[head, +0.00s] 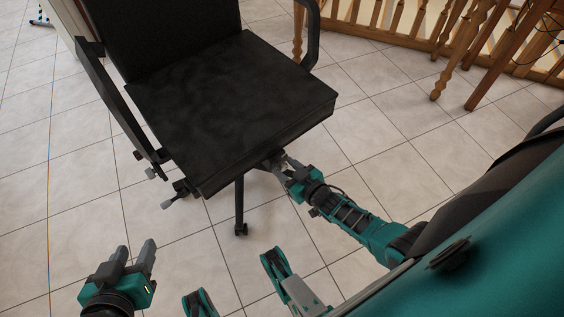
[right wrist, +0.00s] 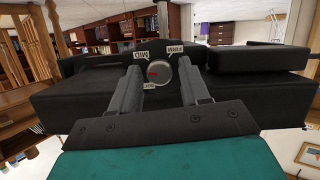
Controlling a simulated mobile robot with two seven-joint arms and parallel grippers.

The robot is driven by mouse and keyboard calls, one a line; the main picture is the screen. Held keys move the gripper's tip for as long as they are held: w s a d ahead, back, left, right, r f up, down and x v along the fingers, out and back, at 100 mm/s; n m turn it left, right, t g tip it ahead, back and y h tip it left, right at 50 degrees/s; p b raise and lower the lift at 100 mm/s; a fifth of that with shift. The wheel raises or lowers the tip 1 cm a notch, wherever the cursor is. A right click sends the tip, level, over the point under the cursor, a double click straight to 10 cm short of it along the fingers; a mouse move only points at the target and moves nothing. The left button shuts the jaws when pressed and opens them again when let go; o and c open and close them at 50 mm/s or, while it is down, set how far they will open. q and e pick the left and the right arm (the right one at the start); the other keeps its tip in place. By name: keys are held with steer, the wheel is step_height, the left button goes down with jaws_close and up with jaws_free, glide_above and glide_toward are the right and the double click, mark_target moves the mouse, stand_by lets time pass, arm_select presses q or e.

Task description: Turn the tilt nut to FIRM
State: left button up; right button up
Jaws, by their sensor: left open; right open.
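The tilt nut (right wrist: 159,72) is a round grey knob with a red mark under the black office chair's seat (right wrist: 80,98). Tags reading MID (right wrist: 141,54) and FIRM (right wrist: 175,49) sit around it, upside down; a third small tag (right wrist: 150,86) is too small to read surely. The red mark lies on the knob's left part, on the MID side. My right gripper (head: 280,164) is open at the seat's front underside, its fingers on either side of the nut in the right wrist view; contact cannot be told. The seat hides the nut in the head view. My left gripper (head: 135,255) is open and empty, above the floor.
Small levers (head: 167,203) stick out at the seat's left underside. A wooden railing (head: 390,20) and wooden legs (head: 480,60) stand at the back right. Tiled floor (head: 60,190) is clear at left.

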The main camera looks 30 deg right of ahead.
steer(key=shift+s, duration=0.15)
steer(key=shift+s+d+p, duration=0.15)
steer(key=shift+s+p, duration=0.15)
steer(key=shift+s, duration=0.2)
steer(key=shift+s+d, duration=0.1)
steer(key=shift+s, duration=0.45)
steer(key=shift+w, duration=0.4)
steer(key=shift+w+a+b, duration=0.25)
steer(key=shift+w+b, duration=0.1)
steer(key=shift+w, duration=0.5)
steer(key=shift+c, duration=0.3)
